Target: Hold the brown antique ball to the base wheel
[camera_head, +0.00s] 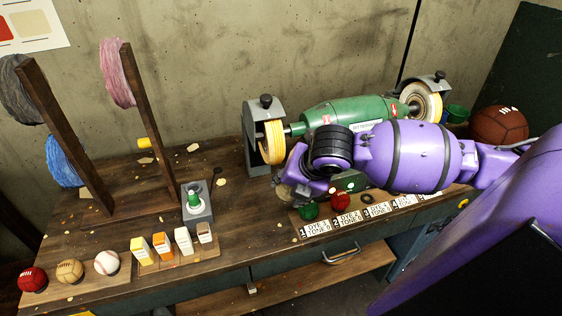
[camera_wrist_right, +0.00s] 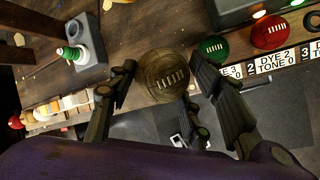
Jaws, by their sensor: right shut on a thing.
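My right gripper (camera_wrist_right: 160,98) is shut on the brown antique ball (camera_wrist_right: 164,72), which has pale stitching and sits between its fingers in the right wrist view. In the head view the purple right arm reaches in from the right, and its gripper (camera_head: 290,188) is over the bench's front part, with the ball mostly hidden. The green polishing machine (camera_head: 345,112) has a yellow-edged wheel (camera_head: 273,142) at its left end and a pale wheel (camera_head: 424,102) at its right. The ball is in front of the left wheel and appears apart from it. I cannot tell which is the base wheel.
A green ball (camera_head: 309,211) and red ball (camera_head: 340,201) lie by the dye labels (camera_head: 345,219). Several small cartons (camera_head: 162,246) and balls line the front left.

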